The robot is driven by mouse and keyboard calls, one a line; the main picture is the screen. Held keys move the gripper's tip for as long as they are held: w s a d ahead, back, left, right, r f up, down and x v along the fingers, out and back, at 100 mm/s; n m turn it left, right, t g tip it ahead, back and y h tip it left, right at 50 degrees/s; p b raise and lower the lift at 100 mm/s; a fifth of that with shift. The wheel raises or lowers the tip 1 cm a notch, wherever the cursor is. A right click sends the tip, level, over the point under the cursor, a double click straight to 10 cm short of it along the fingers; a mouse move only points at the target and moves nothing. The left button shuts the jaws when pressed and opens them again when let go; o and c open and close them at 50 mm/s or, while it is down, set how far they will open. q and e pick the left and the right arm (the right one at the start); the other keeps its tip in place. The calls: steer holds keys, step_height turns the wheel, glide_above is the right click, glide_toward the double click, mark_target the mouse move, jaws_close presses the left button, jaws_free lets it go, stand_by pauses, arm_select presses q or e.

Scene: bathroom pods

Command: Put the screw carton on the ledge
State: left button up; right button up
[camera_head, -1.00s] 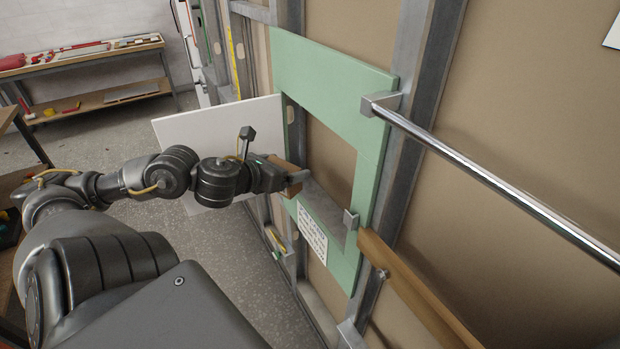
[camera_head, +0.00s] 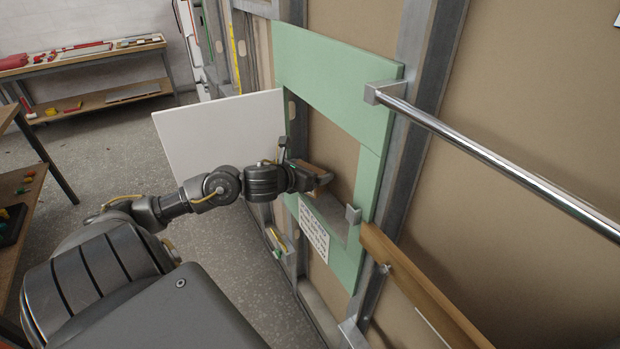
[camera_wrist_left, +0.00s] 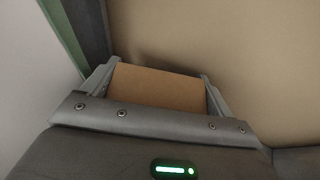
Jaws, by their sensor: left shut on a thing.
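The screw carton is a small brown box (camera_wrist_left: 158,88). In the left wrist view it sits between the two fingers of my left gripper (camera_wrist_left: 158,84), which is shut on it. In the head view the left gripper (camera_head: 322,178) is inside the opening of the green frame, with the carton (camera_head: 308,166) partly hidden by the hand. The ledge (camera_head: 334,214) is the grey bottom surface of that opening. The carton is over or near the ledge; I cannot tell whether it touches it. My right gripper is not in view.
The green frame (camera_head: 330,75) surrounds the opening. A white panel (camera_head: 215,140) stands out at its left. A chrome rail (camera_head: 490,165) and a wooden bar (camera_head: 420,285) project at the right.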

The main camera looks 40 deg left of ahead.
arm_select(q)
steer(key=shift+f, duration=1.45)
steer(key=shift+f, duration=0.15)
steer(key=o, duration=1)
steer(key=shift+s+r, duration=0.2)
steer(key=v, duration=1.1)
steer(key=shift+s+r, duration=0.2)
steer(key=shift+s, duration=0.1)
